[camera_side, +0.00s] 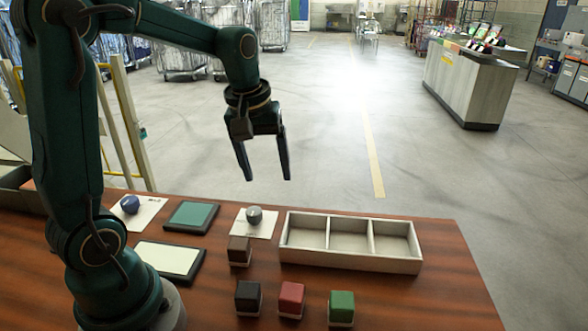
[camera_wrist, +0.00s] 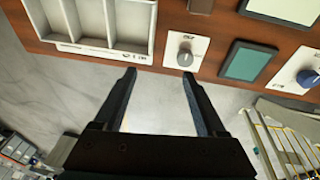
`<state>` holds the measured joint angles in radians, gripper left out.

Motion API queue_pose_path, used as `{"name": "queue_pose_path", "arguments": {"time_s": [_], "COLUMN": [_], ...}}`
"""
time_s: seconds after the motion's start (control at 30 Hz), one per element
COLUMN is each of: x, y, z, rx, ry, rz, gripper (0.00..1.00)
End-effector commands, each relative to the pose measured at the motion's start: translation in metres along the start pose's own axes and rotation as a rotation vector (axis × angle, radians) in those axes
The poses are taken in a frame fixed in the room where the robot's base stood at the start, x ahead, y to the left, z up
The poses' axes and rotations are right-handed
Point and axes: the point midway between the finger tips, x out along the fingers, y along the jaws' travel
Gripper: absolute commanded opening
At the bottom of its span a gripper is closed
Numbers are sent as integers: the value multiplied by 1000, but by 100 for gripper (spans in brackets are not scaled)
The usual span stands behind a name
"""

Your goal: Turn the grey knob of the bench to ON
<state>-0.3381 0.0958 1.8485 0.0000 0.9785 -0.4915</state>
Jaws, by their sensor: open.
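The grey knob (camera_side: 254,215) stands on a white plate (camera_side: 262,230) on the bench, between a green-topped pad and the compartment tray. It also shows in the wrist view (camera_wrist: 185,58), just past my fingertips, with small lettering on its plate that is too small to read for certain. My gripper (camera_side: 264,180) is open and empty, pointing down above the bench's far edge, higher than the knob and apart from it. In the wrist view my two fingers (camera_wrist: 158,72) reach toward the knob's plate.
A blue knob (camera_side: 130,204) stands on another white plate at left. A teal pad (camera_side: 191,216) and a pale pad (camera_side: 170,258) lie near it. A three-compartment tray (camera_side: 350,262) is empty. Brown (camera_side: 240,250), black (camera_side: 248,297), red (camera_side: 291,298) and green (camera_side: 341,307) blocks stand in front.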

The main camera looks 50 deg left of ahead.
Motion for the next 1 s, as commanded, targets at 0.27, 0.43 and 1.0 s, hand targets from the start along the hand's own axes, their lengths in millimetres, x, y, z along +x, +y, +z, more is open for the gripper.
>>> {"name": "queue_pose_path", "arguments": {"time_s": [0.27,0.43,1.0], "x": [62,78,126], "y": [-35,-48,-54], "z": [-29,-26,-17], "rx": [-180,-216,-217], "ry": [-138,-184,-181], "rz": [-100,-125,-124], "gripper": [74,74,74]}}
